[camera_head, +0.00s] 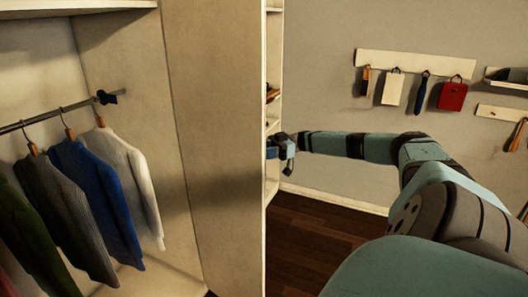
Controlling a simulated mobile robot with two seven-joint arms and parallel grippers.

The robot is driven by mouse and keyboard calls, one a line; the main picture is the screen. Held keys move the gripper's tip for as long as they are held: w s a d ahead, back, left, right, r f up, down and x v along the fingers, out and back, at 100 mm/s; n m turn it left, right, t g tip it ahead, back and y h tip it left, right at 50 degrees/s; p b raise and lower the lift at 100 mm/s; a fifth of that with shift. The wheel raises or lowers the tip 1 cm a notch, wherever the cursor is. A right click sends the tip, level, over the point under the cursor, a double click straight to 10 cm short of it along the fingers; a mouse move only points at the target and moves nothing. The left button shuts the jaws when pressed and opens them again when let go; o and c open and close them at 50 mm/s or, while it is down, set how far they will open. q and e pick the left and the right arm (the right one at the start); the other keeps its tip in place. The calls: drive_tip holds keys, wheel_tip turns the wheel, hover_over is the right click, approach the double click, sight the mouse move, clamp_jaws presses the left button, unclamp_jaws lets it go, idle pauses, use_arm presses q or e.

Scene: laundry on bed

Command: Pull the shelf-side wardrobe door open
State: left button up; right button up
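The wardrobe door (212,130) stands open as a tall beige panel in the middle of the head view, its inner face turned towards me. Its pale edge runs down the right side of the panel. My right gripper (279,150) is at this edge, about halfway up the picture, at the end of my outstretched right arm. Its fingertips are small and partly hidden, so I cannot tell whether they are open, shut or touching the door. No handle shows.
The open wardrobe on the left holds several garments on a rail (60,112), including a white sweater (135,175) and a blue one (100,195). A narrow shelf unit (273,60) stands just past the door. Wall hooks (415,65) hold bags. Dark floor (310,245) lies below.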

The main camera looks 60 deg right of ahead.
drive_tip(key=shift+d, duration=0.1)
drive_tip(key=b+v, duration=0.2)
drive_tip(key=v, duration=1.1)
drive_tip(key=shift+s+d+b, duration=0.2)
drive_tip(key=shift+d+b, duration=0.05)
drive_tip(key=shift+b, duration=0.1)
drive_tip(key=shift+s, duration=0.1)
